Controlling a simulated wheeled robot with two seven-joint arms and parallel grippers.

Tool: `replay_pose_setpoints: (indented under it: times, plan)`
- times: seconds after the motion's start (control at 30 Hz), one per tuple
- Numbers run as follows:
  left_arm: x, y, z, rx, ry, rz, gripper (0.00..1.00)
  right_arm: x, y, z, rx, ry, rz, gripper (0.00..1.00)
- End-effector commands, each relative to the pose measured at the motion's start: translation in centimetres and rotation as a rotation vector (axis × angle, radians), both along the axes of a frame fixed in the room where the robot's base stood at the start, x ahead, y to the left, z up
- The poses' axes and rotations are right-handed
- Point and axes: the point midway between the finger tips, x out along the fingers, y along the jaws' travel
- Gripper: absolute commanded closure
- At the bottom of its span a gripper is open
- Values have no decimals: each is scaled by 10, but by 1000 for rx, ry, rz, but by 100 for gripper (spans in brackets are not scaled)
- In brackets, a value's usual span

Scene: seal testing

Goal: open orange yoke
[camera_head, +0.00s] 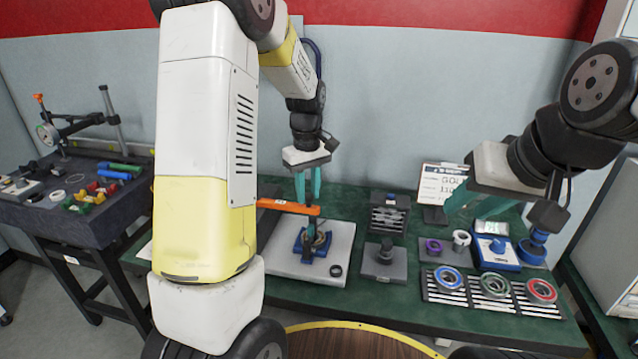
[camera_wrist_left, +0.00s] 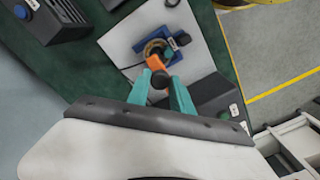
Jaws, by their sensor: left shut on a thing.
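The orange yoke (camera_head: 290,207) is a bar that reaches right from behind my left arm, above a blue fixture (camera_head: 312,242) on a pale plate. Its orange end also shows in the left wrist view (camera_wrist_left: 155,63). My left gripper (camera_head: 308,200) points down and is shut on the yoke. In the left wrist view its teal fingers (camera_wrist_left: 161,84) stand on both sides of a dark part at the orange end. My left arm hides the yoke's other end. My right gripper (camera_head: 470,208) is open and empty above the right side of the bench.
The pale plate (camera_head: 338,240) lies on the green bench, with a small black ring (camera_head: 336,270) at its front. A grey block (camera_head: 384,262), a rack of colored rings (camera_head: 494,288) and a blue scale (camera_head: 496,252) stand to the right. A clipboard (camera_head: 440,178) stands behind.

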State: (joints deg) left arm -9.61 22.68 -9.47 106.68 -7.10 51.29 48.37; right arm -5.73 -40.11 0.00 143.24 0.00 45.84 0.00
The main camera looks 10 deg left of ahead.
Motion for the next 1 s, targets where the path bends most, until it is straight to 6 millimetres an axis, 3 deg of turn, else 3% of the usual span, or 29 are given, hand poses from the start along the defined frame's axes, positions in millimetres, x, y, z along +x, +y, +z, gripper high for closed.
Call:
replay_pose_setpoints:
  times: [0.37,0.67,1.0]
  plan:
    - [15,0,0,-1,-2,95,100,0,0,0,0,0,0,64]
    - [51,6,0,2,-1,336,100,0,0,0,0,0,0,64]
    - [94,29,0,2,-4,661,100,0,0,0,0,0,0,64]
